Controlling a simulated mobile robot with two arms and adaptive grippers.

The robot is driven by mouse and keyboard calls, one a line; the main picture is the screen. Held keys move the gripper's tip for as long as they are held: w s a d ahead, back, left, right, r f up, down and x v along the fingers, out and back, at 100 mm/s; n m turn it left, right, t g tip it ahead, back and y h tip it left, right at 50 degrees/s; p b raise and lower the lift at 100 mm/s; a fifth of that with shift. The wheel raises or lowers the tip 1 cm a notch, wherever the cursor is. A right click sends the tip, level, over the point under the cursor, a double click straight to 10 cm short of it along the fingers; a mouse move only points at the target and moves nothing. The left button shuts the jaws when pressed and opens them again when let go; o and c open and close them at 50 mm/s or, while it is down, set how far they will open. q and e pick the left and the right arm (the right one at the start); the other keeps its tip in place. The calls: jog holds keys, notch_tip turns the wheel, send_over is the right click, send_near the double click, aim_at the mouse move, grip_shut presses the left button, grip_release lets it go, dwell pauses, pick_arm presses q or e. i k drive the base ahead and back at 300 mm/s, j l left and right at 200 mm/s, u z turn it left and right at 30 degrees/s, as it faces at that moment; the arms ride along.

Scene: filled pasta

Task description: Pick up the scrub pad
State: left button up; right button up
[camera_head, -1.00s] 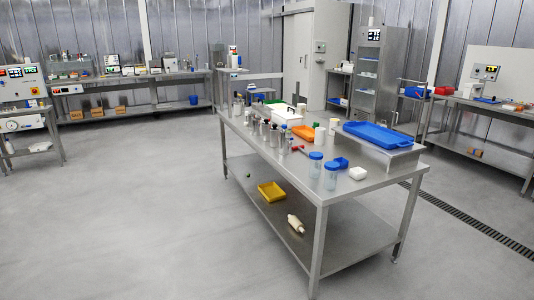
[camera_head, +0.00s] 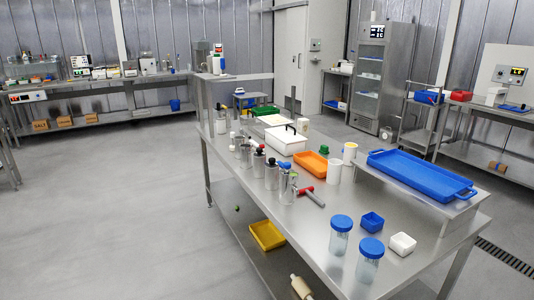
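I cannot make out a scrub pad for certain in the head view. A flat green thing (camera_head: 264,111) lies near the far end of the steel table (camera_head: 308,236), too small to identify. A small round green thing (camera_head: 237,208) is on the table's lower shelf. Neither of my grippers is in view.
The table holds a blue tray (camera_head: 418,174) on a raised stand, an orange tray (camera_head: 310,164), a white box (camera_head: 286,140), blue-lidded jars (camera_head: 341,236), small blue (camera_head: 372,222) and white (camera_head: 402,244) containers, and several bottles. Open floor (camera_head: 110,200) lies to the left.

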aim_at(325, 149)
jog(key=i+z, duration=0.25)
jog(key=i, duration=0.2)
jog(key=i+j+z, duration=0.2)
jog(key=i, duration=0.25)
jog(key=i+j+z, duration=0.25)
jog(key=i, duration=0.15)
